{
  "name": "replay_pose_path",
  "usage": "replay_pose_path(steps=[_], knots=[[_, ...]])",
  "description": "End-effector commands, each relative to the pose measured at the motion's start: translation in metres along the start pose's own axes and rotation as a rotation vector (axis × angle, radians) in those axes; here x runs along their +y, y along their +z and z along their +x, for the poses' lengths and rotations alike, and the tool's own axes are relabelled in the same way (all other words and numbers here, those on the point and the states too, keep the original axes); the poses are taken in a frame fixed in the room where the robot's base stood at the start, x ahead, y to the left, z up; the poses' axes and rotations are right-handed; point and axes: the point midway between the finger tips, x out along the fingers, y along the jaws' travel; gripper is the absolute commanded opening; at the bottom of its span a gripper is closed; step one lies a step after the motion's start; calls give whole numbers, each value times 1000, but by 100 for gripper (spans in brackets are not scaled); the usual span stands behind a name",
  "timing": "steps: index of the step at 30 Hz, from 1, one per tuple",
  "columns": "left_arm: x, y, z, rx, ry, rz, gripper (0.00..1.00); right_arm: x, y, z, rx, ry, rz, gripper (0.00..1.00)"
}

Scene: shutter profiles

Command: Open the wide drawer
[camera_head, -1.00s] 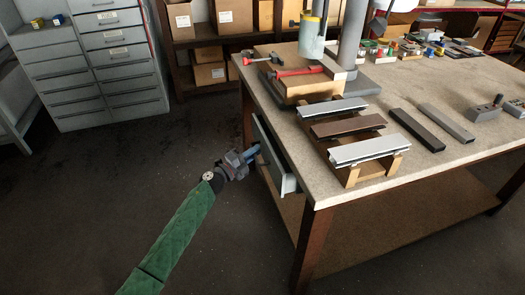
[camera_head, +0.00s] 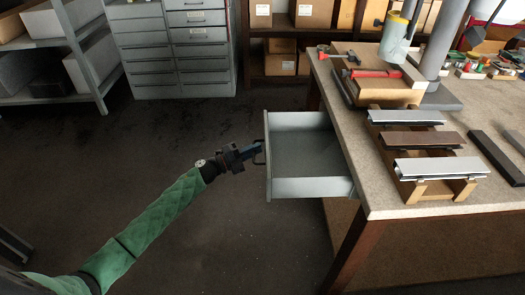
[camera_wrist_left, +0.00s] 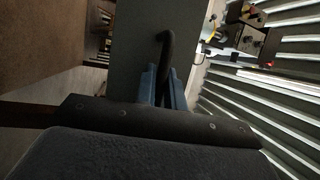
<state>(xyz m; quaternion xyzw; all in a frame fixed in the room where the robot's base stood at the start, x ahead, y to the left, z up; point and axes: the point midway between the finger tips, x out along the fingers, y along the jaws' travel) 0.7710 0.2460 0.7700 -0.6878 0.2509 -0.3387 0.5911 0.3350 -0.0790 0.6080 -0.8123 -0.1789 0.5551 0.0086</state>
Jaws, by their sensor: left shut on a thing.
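The wide drawer (camera_head: 300,187) is a grey metal drawer under the workbench. It stands pulled well out to the left, and its inside looks empty. Its dark handle (camera_head: 259,152) is on the drawer's front. My left gripper (camera_head: 254,149) reaches in from the left and is shut on the handle. In the left wrist view, the blue fingertips (camera_wrist_left: 167,84) close around the dark bent handle (camera_wrist_left: 167,46), with the drawer front (camera_wrist_left: 135,40) behind it. My right gripper is not in view.
The workbench (camera_head: 380,200) carries a wooden rack with several profiles (camera_head: 428,168), a red-handled tool (camera_head: 375,73) and a drill press column (camera_head: 445,40). A grey drawer cabinet (camera_head: 170,50) and shelving (camera_head: 60,55) stand at the back. The floor (camera_head: 150,135) left of the drawer is clear.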

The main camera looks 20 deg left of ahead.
Motion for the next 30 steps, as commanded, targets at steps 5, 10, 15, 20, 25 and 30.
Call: replay_pose_path(steps=[5,10,15,20,25,30], knots=[[1,0,-1,1,1,-2,0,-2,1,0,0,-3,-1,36],[1,0,-1,0,1,-2,0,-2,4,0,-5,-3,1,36],[1,0,-1,0,1,-1,32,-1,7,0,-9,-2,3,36],[0,0,-1,0,0,-1,32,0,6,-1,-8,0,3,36],[2,0,-7,-1,1,-1,32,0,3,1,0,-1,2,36],[4,0,-31,-1,3,-1,32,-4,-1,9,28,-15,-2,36]])
